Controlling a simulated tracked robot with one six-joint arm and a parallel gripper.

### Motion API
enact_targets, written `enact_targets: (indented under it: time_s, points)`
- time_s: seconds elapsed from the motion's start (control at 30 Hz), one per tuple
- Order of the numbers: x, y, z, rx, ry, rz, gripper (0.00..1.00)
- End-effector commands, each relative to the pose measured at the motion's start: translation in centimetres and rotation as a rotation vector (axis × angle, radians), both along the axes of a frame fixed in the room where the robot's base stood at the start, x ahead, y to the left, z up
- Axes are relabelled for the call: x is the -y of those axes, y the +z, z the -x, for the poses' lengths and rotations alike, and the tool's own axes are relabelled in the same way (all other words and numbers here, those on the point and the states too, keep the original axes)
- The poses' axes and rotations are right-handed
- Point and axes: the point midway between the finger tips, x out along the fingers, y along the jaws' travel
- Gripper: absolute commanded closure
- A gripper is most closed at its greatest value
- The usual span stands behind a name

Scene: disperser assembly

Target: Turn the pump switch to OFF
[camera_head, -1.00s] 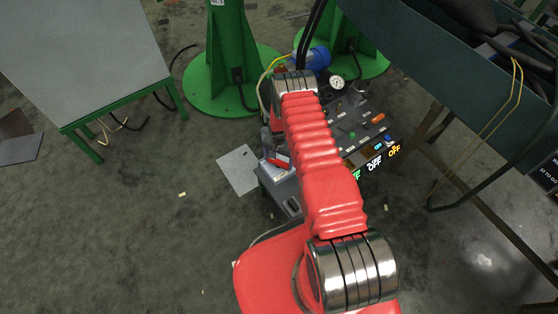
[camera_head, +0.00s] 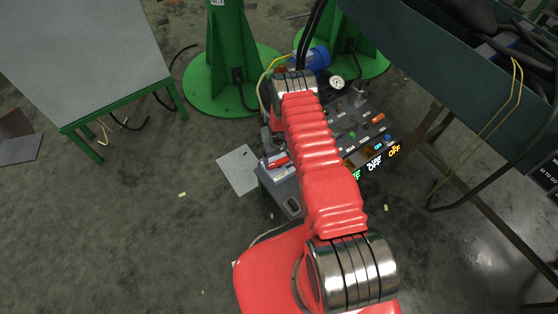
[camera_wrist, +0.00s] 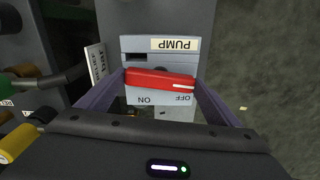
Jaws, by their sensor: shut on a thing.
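The pump switch is a grey box (camera_wrist: 186,59) with an upside-down PUMP label in the wrist view. Its red handle (camera_wrist: 160,80) lies almost level across the box, and its white mark is at the right end, above the OFF lettering. The ON lettering is left of OFF. My gripper (camera_wrist: 160,76) is shut on the red handle, with one purple-grey finger at each end. In the head view the red handle (camera_head: 278,162) shows left of my arm, and my gripper is mostly hidden there.
A control panel (camera_head: 352,134) with coloured knobs and lit OFF readouts stands right of my arm. A green column base (camera_head: 222,92) and a blue motor (camera_head: 317,58) are behind. A dark bench (camera_head: 440,65) overhangs at right. The floor at left is mostly clear.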

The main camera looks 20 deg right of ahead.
Motion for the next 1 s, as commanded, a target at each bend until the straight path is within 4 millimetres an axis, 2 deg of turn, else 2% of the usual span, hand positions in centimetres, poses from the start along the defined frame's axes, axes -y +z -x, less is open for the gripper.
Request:
enact_targets:
  time_s: [0.3,0.77,0.8,1.0]
  points:
    - [0.00,0.09,-0.22,0.004,0.128,0.001,0.36]
    - [0.00,0.10,-0.23,0.004,0.149,0.002,0.36]
    - [0.00,0.10,-0.23,0.004,0.149,0.002,0.13]
    - [0.00,0.06,-0.13,0.003,0.147,0.001,0.00]
